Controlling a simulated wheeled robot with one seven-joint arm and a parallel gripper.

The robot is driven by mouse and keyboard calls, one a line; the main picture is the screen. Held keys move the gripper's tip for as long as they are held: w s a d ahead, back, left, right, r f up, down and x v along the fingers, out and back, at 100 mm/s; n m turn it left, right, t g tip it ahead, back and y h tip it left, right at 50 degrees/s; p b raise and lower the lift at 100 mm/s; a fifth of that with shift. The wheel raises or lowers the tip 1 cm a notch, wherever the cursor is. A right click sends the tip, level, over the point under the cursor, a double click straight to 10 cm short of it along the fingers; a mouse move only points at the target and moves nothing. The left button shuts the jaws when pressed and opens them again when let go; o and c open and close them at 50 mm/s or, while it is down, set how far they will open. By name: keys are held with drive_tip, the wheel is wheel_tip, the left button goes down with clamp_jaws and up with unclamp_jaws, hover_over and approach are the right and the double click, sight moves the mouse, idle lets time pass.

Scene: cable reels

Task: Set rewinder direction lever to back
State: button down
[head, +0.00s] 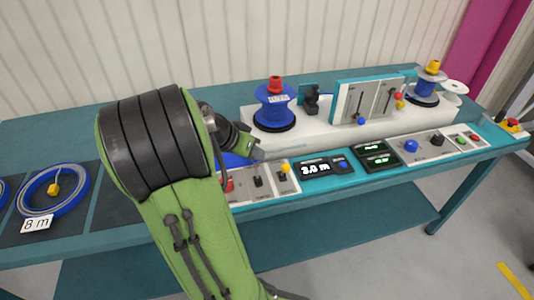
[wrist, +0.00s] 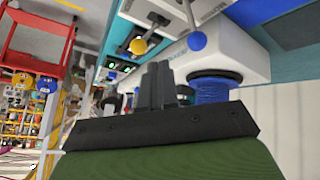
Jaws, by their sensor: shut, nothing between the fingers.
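The rewinder's white housing (head: 330,135) stands on the teal bench, with a blue reel (head: 275,105) at its left end. The front left panel (head: 262,192) carries a short black lever (head: 257,181) and a yellow-knobbed lever (head: 284,168); I cannot read which is the direction lever. In the wrist view, a yellow ball knob (wrist: 138,46) and a blue ball knob (wrist: 197,40) show beyond my gripper (wrist: 158,68). My gripper is shut and empty, close to the blue reel (wrist: 215,88) in that picture. In the head view my arm hides most of it.
An upright panel (head: 372,92) with slots and a blue knob (head: 362,121) stands behind the displays (head: 316,169). Another reel (head: 426,92) is at the right. A blue cable coil (head: 53,190) marked 8 m lies at the left.

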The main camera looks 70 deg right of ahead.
drive_tip(key=p+v, duration=0.2)
drive_tip(key=v, duration=0.6)
